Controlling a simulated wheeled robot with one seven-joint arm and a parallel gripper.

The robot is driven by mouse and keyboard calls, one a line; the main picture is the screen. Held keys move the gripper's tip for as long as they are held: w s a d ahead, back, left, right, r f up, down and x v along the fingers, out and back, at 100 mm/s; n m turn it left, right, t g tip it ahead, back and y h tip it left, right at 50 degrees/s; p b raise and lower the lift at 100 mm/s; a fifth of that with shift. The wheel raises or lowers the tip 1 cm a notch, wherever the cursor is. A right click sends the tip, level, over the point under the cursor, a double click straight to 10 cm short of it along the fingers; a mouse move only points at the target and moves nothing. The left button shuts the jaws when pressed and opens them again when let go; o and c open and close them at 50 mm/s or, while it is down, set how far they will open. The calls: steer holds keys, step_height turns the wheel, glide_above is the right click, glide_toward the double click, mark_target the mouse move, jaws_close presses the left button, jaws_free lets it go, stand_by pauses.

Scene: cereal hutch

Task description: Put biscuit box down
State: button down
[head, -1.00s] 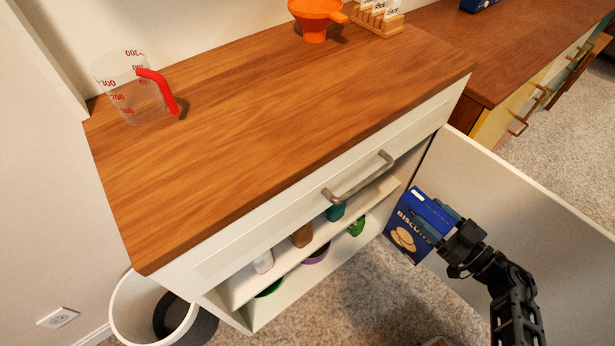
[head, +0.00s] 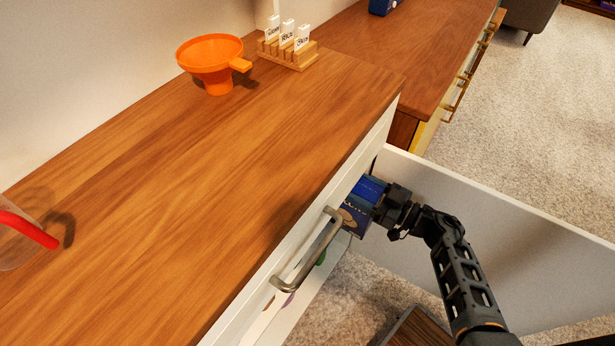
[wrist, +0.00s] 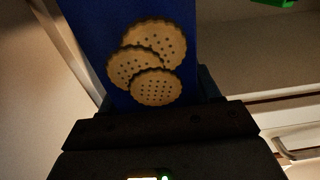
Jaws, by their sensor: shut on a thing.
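The blue biscuit box (head: 355,217) shows round biscuits on its front. It is held beside the right end of the cabinet front, below the countertop edge, and is partly hidden behind the drawer handle. In the wrist view the biscuit box (wrist: 90,45) fills the upper middle, its biscuit picture facing the camera. My gripper (head: 382,207) is shut on the box in the head view. In the wrist view my gripper (wrist: 160,118) spans the box's near end. I cannot tell whether the box touches a shelf.
A white drawer with a metal handle (head: 308,251) is close to the box. An open white door (head: 500,235) stands behind my arm. The countertop (head: 190,190) holds an orange funnel (head: 212,62), a wooden rack with labels (head: 287,50) and a measuring cup (head: 22,235). A green object (wrist: 287,3) shows in the wrist view.

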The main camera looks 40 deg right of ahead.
steer(key=w+a+f+b, duration=0.1)
steer(key=w, duration=0.6)
steer(key=w+a+f+b, duration=0.1)
steer(key=w+f+b, duration=0.1)
steer(key=w, duration=0.5)
steer(key=shift+a+f, duration=0.2)
steer(key=shift+a, duration=0.15)
steer(key=shift+f, duration=0.1)
steer(key=shift+c, duration=1.2)
jaws_free()
steer(key=shift+f, duration=0.1)
